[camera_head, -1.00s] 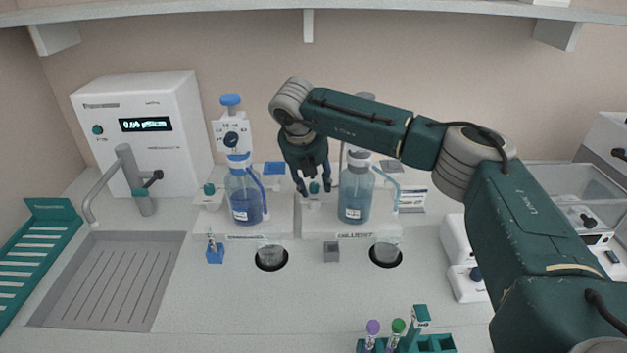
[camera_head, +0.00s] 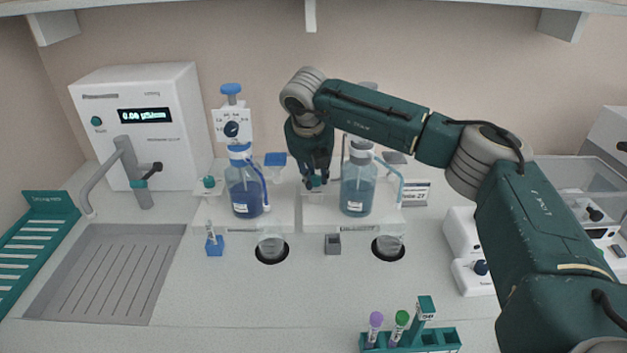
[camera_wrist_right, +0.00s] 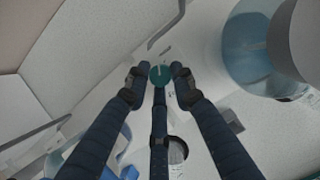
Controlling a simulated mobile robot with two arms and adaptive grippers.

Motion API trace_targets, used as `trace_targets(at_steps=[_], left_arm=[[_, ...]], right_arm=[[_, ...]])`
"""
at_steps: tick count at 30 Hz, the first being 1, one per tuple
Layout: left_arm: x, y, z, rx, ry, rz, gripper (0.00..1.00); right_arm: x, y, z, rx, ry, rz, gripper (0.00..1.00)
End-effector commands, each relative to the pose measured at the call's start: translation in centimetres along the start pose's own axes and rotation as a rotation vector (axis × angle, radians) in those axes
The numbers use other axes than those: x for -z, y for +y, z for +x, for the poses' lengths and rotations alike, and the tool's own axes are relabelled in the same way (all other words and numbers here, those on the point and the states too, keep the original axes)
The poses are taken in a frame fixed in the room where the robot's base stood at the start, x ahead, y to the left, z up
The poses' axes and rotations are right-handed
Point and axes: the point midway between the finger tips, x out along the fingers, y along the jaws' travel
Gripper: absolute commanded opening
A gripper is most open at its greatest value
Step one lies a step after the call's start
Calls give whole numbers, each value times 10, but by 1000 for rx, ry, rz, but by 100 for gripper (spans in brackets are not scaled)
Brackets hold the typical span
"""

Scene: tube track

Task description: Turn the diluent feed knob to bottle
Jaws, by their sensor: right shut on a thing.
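The diluent feed knob (camera_wrist_right: 160,76) is a small round teal knob with a pale pointer line. In the wrist view it sits between the fingertips of my right gripper (camera_wrist_right: 160,82), which is shut on it. In the head view my right gripper (camera_head: 314,182) points down at the knob's white base, just left of the right bottle (camera_head: 358,190), and mostly hides the knob. That bottle holds blue liquid and stands on the white diluent unit (camera_head: 385,225). My left gripper is in neither view.
Another blue bottle (camera_head: 243,190) stands close on the left, with a similar teal knob (camera_head: 208,182) beside it. A sink (camera_head: 95,275) and tap (camera_head: 135,175) are further left. A teal tube rack (camera_head: 440,338) is at the front.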

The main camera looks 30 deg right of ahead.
Motion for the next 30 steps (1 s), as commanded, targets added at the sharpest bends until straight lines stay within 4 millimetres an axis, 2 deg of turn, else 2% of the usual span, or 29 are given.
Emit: trace_targets(at_steps=[1,6,15,30], left_arm=[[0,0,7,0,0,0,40],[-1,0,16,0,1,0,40],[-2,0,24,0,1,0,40],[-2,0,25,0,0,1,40]], right_arm=[[-6,-3,0,-14,-15,-20,0],[-7,-4,-1,-58,-17,-126,0],[-9,-4,-3,-113,-18,-257,0],[-10,-3,-6,-133,-21,-296,0]])
